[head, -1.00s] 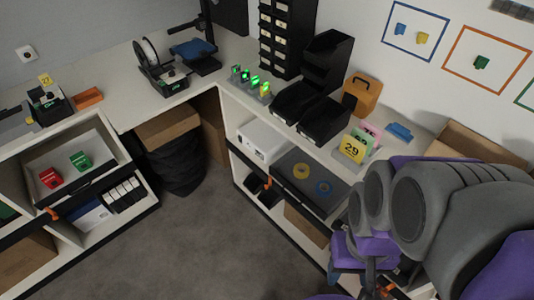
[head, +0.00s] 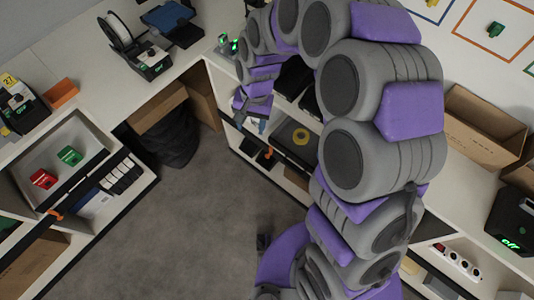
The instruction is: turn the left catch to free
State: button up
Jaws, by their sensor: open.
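A small orange catch (head: 55,214) sits on the dark front edge of the left tray drawer (head: 100,153). Its exact angle is too small to tell. A second orange catch (head: 268,153) shows on the front of the right-hand unit, just below my gripper in the picture. My gripper (head: 262,125) hangs at the end of my arched arm in front of the right-hand unit, far to the right of the left catch. It is open, with nothing seen between its fingers, and partly hidden by my own purple and grey links.
The left drawer holds a red block (head: 43,179) and a green block (head: 69,155). A black bag (head: 170,140) stands under the corner counter. An open carton (head: 485,130) lies on the right counter. The grey floor (head: 180,235) between the units is clear.

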jog(key=w+a+f+m+p, duration=0.2)
jog(key=w+a+f+p, duration=0.15)
jog(key=a+f, duration=0.55)
jog(key=m+t+h+p, duration=0.4)
jog(key=t+p, duration=0.1)
jog(key=p, duration=0.1)
send_near(266, 156)
jog(key=b+x, duration=0.9)
jog(key=b, duration=0.8)
jog(key=shift+d+f, duration=0.1)
jog(key=shift+f, duration=0.05)
